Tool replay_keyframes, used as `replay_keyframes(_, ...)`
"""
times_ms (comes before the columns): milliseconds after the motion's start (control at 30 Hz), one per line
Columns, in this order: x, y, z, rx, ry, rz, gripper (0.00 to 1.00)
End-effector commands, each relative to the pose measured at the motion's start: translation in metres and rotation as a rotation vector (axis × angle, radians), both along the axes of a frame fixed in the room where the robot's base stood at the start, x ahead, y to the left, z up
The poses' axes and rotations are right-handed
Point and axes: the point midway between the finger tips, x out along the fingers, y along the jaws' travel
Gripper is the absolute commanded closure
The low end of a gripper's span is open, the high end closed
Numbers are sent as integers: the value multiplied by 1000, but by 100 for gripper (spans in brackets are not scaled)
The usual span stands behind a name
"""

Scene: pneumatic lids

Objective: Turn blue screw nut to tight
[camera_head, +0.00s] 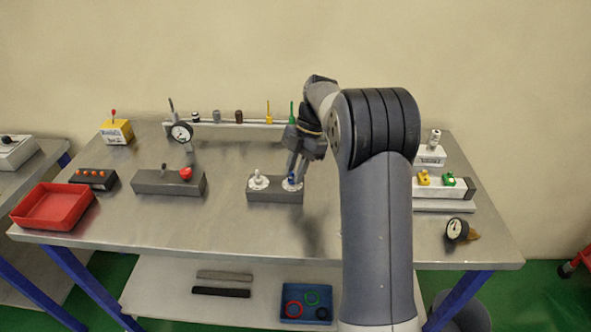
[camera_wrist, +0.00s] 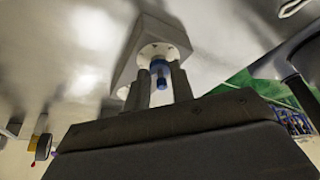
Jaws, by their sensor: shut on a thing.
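The blue screw nut (camera_head: 291,178) sits on a white round flange on the right end of a grey block (camera_head: 262,197) on the table. In the wrist view the blue nut (camera_wrist: 159,67) shows between the fingers, in front of the white flange (camera_wrist: 158,50). My gripper (camera_head: 294,178) reaches down to it from above, and its two fingers stand on either side of the nut. My gripper also shows in the wrist view (camera_wrist: 160,76), shut on the blue nut. How tight the nut is cannot be told.
A white fitting (camera_head: 258,180) stands on the left of the same block. A rack with several upright parts (camera_head: 237,117) is behind. A gauge (camera_head: 457,229) lies at the right front.

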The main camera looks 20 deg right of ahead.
Motion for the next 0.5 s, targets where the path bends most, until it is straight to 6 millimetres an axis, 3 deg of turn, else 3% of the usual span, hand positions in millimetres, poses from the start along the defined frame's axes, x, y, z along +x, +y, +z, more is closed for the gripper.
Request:
replay_keyframes(33, 0, 0, 0, 0, -2, 1, 100)
replay_keyframes(67, 0, 0, 0, 0, -2, 1, 76)
replay_keyframes(100, 0, 0, 0, 0, -2, 1, 73)
replay_keyframes(333, 0, 0, 0, 0, -1, 0, 55)
replay_keyframes(500, 0, 0, 0, 0, 0, -1, 55)
